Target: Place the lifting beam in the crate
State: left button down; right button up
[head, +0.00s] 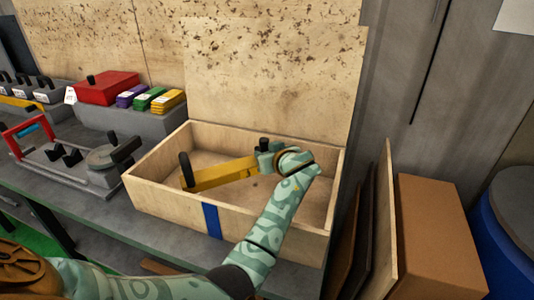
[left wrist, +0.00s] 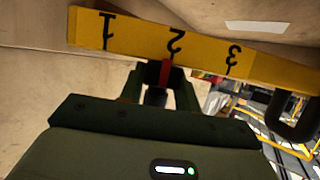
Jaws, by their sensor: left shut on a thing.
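The lifting beam (head: 222,174) is a yellow bar with black upright pieces, one standing at its left end. It is over the open wooden crate (head: 160,200), tilted up slightly to the right; I cannot tell whether it touches the crate floor. My left gripper (head: 268,158) is shut on the beam near its right part in the head view. In the left wrist view the beam (left wrist: 130,33) crosses the top, marked 1, 2, 3, with the gripper (left wrist: 158,82) at the middle by a red mark. My right gripper is not in view.
The crate has a blue stripe (head: 211,220) on its front wall and looks otherwise empty. A grey fixture with a red handle (head: 28,128) stands left on the bench. A red box (head: 107,88) and coloured blocks sit behind. Boards and a brown box (head: 435,240) stand at right.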

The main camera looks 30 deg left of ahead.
pick_arm(q)
jog(key=c, duration=1)
grip_release()
jog(key=shift+r, duration=0.3)
jog(key=shift+r+p, duration=0.65)
jog(key=v, duration=0.5)
jog(key=p+v, duration=0.1)
jog(key=v, duration=0.1)
jog(key=shift+s+d+f, duration=0.15)
jog(key=shift+d+f, duration=0.05)
jog(key=shift+d, duration=0.05)
